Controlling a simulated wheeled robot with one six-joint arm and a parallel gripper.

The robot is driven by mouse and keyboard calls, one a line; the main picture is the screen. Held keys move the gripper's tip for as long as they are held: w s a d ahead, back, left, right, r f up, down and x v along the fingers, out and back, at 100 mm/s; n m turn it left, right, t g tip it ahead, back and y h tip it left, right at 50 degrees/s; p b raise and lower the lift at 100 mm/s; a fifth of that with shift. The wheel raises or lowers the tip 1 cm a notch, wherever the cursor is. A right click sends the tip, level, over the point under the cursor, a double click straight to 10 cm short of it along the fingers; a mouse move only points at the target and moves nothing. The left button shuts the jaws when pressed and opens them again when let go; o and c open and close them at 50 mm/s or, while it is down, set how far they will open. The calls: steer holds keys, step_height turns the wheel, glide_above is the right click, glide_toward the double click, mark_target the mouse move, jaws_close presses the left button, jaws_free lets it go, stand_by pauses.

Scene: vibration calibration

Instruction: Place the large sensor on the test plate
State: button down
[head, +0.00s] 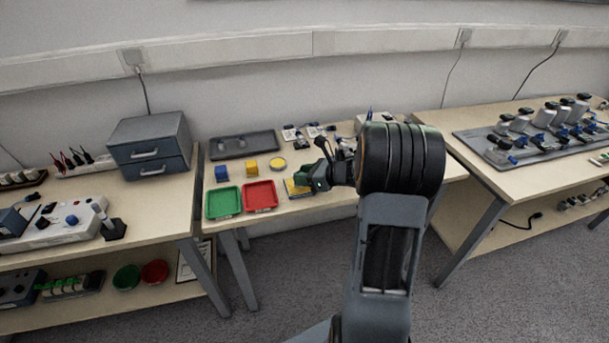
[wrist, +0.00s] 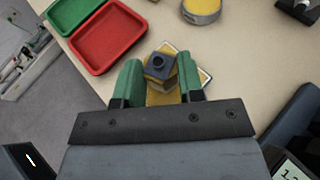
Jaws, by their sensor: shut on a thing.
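The large sensor (wrist: 159,66) is a yellow block with a dark grey top and a round connector. My gripper (wrist: 160,78) is shut on it, with a green fingertip on each side. The test plate (wrist: 204,76), yellow with a pale rim, lies under and just beyond the sensor in the wrist view. I cannot tell whether the sensor touches the plate or hangs just above it. In the head view my gripper (head: 312,182) is low over the middle table, and the plate (head: 291,189) shows partly beside it. The sensor is mostly hidden there by the fingers.
A green tray (head: 223,202) and a red tray (head: 260,196) stand left of the plate. A dark tray (head: 243,146) lies at the back.

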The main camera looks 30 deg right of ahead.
steer(key=c, duration=0.7)
jaws_free()
steer(key=shift+f, duration=0.1)
steer(key=shift+c, duration=0.2)
